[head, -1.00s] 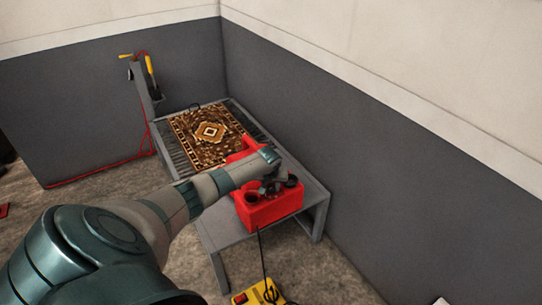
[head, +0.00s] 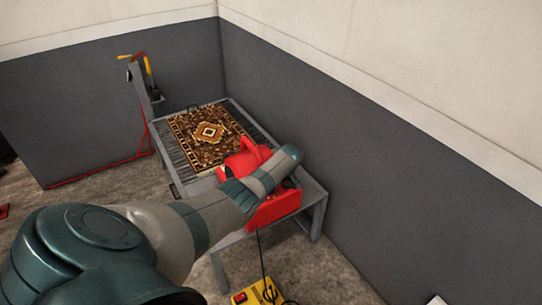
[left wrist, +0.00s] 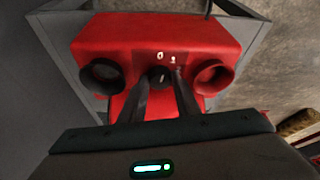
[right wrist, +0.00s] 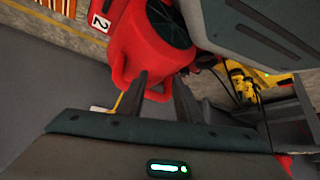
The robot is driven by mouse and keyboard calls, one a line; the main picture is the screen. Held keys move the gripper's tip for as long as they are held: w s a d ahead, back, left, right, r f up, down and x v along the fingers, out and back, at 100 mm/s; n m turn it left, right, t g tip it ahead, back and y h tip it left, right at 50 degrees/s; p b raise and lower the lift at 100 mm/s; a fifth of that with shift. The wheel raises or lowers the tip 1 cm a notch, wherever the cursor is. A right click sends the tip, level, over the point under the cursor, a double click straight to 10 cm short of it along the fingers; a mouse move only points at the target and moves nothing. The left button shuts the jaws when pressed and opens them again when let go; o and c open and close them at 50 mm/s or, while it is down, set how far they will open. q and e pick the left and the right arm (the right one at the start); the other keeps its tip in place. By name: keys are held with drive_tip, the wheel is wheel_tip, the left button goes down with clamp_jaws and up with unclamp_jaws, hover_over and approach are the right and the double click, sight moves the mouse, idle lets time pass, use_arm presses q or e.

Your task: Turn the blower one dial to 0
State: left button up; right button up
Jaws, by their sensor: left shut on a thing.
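The red blower (head: 272,212) stands on the near end of the grey metal table, partly hidden by my left arm in the head view. White marks, one reading 0, stand by the dial. My left gripper (left wrist: 162,80) has its fingers on both sides of the dial, shut on it. The dial's pointer is too small to read. In the right wrist view my right gripper (right wrist: 163,85) has its fingers apart, before a red blower (right wrist: 150,40) labelled 2.
A patterned rug (head: 208,133) lies on the grated table (head: 166,152). A yellow box (head: 258,292) with a cord is on the floor in front. A post with a red hose (head: 150,135) stands behind left. Grey walls close the back and right.

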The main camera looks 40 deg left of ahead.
use_arm(q)
drive_tip(key=shift+f+n, duration=0.15)
drive_tip(key=shift+n, duration=0.25)
drive_tip(key=shift+w+r+n+g+b, duration=0.1)
drive_tip(key=shift+r+n+g+b, duration=0.1)
drive_tip(key=shift+n+g+b, duration=0.45)
use_arm(e)
drive_tip(key=shift+w+d+f, duration=0.35)
use_arm(q)
drive_tip(key=o, duration=0.7)
drive_tip(key=shift+a, duration=0.1)
drive_tip(key=shift+o, duration=0.2)
drive_tip(key=shift+r, duration=0.1)
use_arm(e)
drive_tip(key=shift+r, duration=0.15)
